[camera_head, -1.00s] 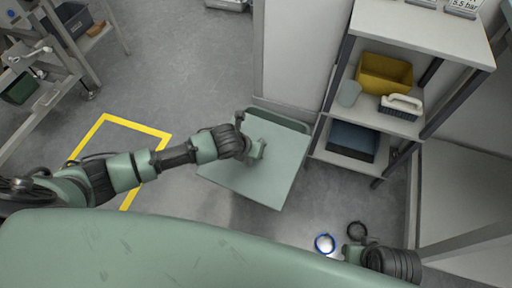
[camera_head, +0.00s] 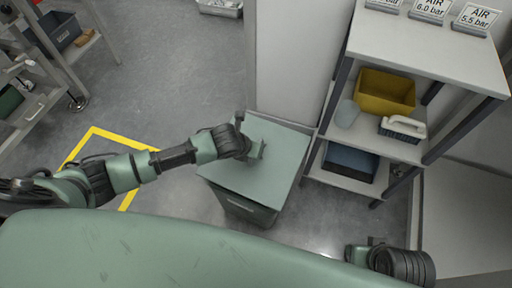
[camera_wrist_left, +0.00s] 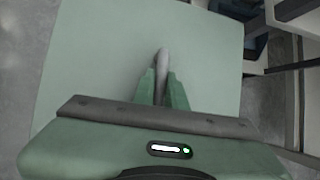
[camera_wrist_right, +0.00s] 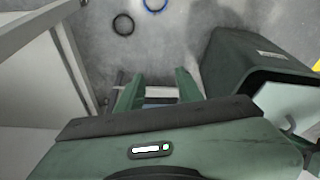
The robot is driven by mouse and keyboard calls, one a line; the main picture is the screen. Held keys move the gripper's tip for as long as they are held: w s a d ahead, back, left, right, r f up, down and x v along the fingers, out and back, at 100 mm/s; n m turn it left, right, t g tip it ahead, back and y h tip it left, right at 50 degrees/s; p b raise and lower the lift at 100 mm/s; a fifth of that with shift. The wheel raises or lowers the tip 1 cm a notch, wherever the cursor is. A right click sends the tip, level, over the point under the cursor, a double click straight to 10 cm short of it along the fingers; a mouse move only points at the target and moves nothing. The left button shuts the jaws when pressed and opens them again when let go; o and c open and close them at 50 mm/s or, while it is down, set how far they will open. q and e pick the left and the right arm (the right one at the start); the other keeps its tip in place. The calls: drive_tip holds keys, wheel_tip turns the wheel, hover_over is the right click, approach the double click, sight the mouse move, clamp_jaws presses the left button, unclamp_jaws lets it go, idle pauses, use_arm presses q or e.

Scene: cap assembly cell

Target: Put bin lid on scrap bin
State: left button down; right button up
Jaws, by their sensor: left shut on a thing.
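The bin lid (camera_head: 262,165) is a flat pale green square. My left gripper (camera_head: 252,150) is shut on its upright handle (camera_wrist_left: 162,62), and the lid fills most of the left wrist view. The scrap bin (camera_head: 245,208) is dark green and stands under the lid; its front wall shows below the lid's near edge. The bin (camera_wrist_right: 232,65) also shows at the right of the right wrist view. The lid covers the bin's top in the head view; I cannot tell whether it rests on the rim. My right gripper (camera_wrist_right: 158,88) is open and empty, away from the bin.
A shelf unit (camera_head: 430,50) stands right of the bin, with a yellow bin (camera_head: 385,92), cup, brush and blue bin (camera_head: 350,162). A wall panel (camera_head: 300,55) is behind. A black ring (camera_wrist_right: 123,24) and blue ring (camera_wrist_right: 155,4) lie on the floor.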

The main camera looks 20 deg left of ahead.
use_arm(q)
drive_tip(key=shift+f, duration=0.4)
drive_tip(key=shift+f+b, duration=0.4)
drive_tip(key=shift+b, duration=0.3)
drive_tip(key=shift+f+b, duration=0.6)
drive_tip(key=shift+b, duration=0.05)
drive_tip(key=shift+f+b, duration=0.5)
drive_tip(key=shift+b, duration=0.1)
drive_tip(key=shift+f, duration=0.65)
use_arm(e)
drive_tip(key=w+a+r+t+y, duration=0.1)
drive_tip(key=w+a+r+t, duration=0.2)
drive_tip(key=w+r+t, duration=0.3)
drive_tip(key=shift+w+a+r+t+y, duration=0.3)
drive_tip(key=shift+w, duration=2)
drive_tip(key=shift+s+d+f, duration=0.1)
drive_tip(key=shift+s+f, duration=0.05)
drive_tip(key=shift+s, duration=0.1)
use_arm(q)
drive_tip(key=shift+w, duration=0.1)
use_arm(e)
drive_tip(key=shift+s+d+f+g, duration=0.2)
drive_tip(key=shift+s+f+g, duration=0.3)
drive_tip(key=shift+s, duration=0.1)
drive_tip(key=shift+s+d+f+g, duration=0.2)
drive_tip(key=shift+s+f+g, duration=0.15)
drive_tip(key=shift+s+g, duration=0.2)
drive_tip(key=shift+s+f, duration=0.1)
drive_tip(key=shift+s, duration=0.1)
